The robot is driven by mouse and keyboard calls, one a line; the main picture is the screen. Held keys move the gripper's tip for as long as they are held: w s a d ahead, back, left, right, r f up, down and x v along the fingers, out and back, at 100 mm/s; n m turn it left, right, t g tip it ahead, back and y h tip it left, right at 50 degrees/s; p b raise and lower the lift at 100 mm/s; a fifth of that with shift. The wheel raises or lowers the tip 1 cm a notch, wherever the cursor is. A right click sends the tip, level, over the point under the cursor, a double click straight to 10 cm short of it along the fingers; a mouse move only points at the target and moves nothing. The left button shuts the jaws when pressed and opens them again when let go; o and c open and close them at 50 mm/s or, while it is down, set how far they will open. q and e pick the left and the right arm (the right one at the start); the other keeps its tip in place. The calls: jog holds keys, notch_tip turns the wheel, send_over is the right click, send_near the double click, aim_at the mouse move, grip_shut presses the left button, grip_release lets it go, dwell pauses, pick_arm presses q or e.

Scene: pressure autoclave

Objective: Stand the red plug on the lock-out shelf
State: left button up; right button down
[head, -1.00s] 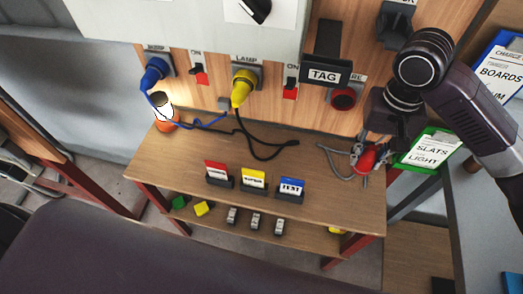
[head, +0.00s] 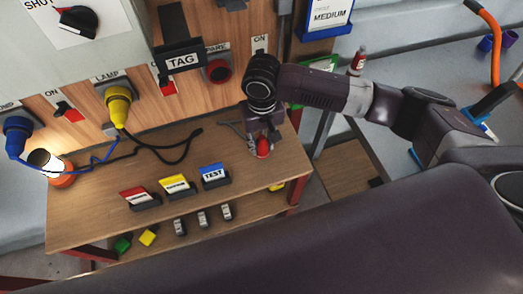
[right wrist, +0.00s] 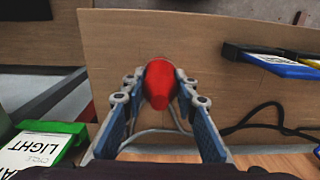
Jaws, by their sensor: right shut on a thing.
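The red plug (head: 263,149) is between the fingers of my right gripper (head: 262,139), over the right end of the wooden shelf (head: 95,222). In the right wrist view the red plug (right wrist: 159,84) fills the gap between the fingertips of my right gripper (right wrist: 158,90), which are shut on it. Its rounded red end faces the wrist camera, and a grey cable runs beside it. I cannot tell whether its underside touches the shelf. My left gripper is not in view.
Red, yellow and blue cards (head: 213,177) stand in holders along the shelf's front. A lit lamp (head: 50,166) and black cable (head: 172,157) lie further left. Yellow plug (head: 118,103), blue plug (head: 20,134) and red spare socket (head: 218,71) are on the panel. Padlocks (head: 203,219) sit below.

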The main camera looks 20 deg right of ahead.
aim_at(262, 153)
notch_tip(262, 153, down, 5)
jog(key=shift+f, duration=0.1)
jog(key=c, duration=2)
grip_release()
jog(key=o, duration=0.6)
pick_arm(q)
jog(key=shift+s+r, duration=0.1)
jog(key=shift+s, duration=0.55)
pick_arm(e)
notch_tip(262, 153, up, 12)
jog(key=shift+r+b, duration=0.1)
jog(key=shift+b, duration=0.35)
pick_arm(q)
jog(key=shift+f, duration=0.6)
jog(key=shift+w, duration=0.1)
